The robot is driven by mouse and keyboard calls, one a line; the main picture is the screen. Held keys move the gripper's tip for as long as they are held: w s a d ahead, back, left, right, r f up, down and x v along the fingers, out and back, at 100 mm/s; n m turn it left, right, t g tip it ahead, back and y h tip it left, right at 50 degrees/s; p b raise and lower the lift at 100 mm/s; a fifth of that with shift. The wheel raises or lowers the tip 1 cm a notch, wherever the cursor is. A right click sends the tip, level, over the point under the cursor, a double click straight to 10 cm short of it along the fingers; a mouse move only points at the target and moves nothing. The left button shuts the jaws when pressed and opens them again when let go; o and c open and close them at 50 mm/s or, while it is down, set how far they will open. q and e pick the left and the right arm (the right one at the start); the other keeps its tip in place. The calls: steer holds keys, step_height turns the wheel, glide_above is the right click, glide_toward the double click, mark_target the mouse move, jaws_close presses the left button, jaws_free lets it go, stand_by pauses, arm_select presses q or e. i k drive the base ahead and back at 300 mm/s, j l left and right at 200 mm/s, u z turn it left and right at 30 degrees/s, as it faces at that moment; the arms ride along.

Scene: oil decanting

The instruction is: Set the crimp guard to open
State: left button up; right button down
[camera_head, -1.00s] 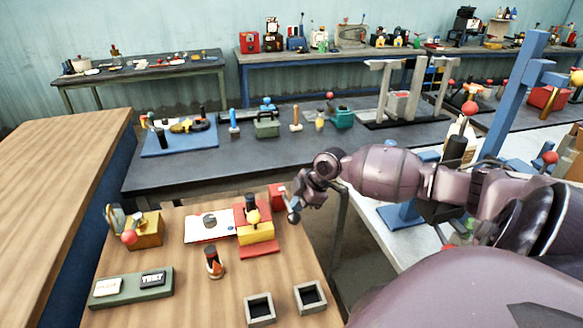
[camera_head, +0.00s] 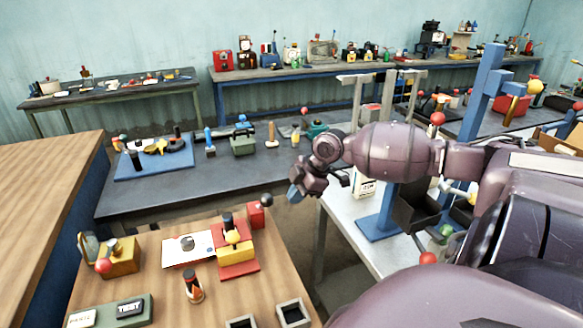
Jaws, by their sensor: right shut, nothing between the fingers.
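A red and yellow device (camera_head: 238,255) stands on the wooden table, with a yellow ball and a dark upright part on it. A small red block (camera_head: 254,215) with a dark ball knob (camera_head: 266,200) is just behind it at the right. I cannot tell for sure which part is the crimp guard, nor its setting. My right gripper (camera_head: 293,194) is shut and empty. It hangs in the air to the right of the dark knob, apart from it in the picture. My left gripper is not in view.
A white table (camera_head: 345,215) stands at the right.

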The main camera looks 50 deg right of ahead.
mark_target(234, 253)
steer(key=k, duration=1)
